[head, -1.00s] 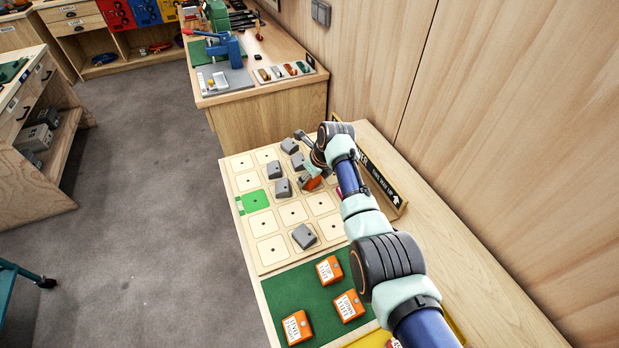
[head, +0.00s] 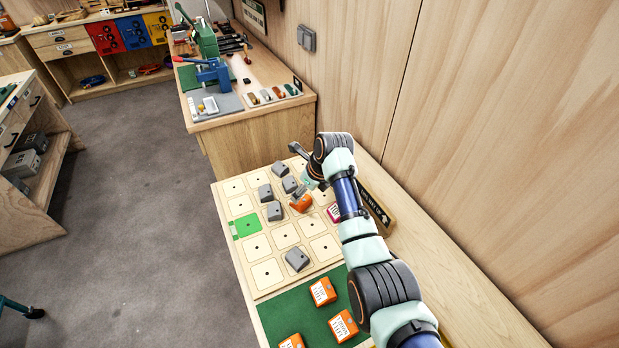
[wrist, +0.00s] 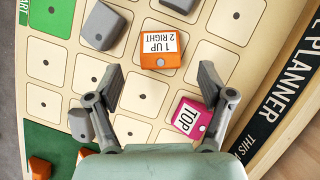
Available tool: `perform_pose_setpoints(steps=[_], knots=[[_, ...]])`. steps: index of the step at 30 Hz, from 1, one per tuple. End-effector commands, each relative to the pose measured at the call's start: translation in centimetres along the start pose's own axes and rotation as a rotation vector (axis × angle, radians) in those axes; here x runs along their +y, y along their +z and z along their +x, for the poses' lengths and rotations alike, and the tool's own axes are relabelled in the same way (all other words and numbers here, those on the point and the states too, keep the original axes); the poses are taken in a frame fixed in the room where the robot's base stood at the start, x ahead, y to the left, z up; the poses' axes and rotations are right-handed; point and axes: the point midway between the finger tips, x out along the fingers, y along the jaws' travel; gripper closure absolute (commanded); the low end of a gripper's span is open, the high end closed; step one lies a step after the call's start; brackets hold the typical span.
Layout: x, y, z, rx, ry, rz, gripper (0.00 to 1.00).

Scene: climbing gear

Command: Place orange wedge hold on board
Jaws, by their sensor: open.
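An orange wedge hold (head: 301,203) rests on a cell of the pale gridded board (head: 236,188). In the wrist view this wedge hold (wrist: 160,48) shows a white label reading "1 UP 2 RIGHT". My gripper (wrist: 160,78) is open and empty, its fingers apart with the orange hold just past the gap between their tips. In the head view my gripper (head: 304,187) hangs close by the hold, partly covered by my arm. More orange holds lie on the green mat (head: 275,306): one near the board (head: 323,291), one to its lower right (head: 343,326), one cut by the frame edge (head: 291,342).
Grey holds stand on the board, including one by the orange hold (wrist: 103,26) and one at the near side (head: 297,259). A magenta TOP hold (wrist: 190,117) sits close to my right finger. A dark planner sign (head: 374,206) edges the right side.

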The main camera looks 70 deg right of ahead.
Motion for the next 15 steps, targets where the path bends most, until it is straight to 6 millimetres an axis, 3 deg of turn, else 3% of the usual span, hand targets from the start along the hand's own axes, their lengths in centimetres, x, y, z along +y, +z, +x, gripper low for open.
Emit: perform_pose_setpoints(steps=[1, 6, 15], knots=[[-0.1, 0.2, -1.8, -0.003, -0.002, 0.001, 0.2], [0.0, 0.1, -4.6, 0.0, 0.0, 0.0, 0.2], [0.0, 0.0, -5.6, 0.001, 0.001, 0.0, 0.2]])
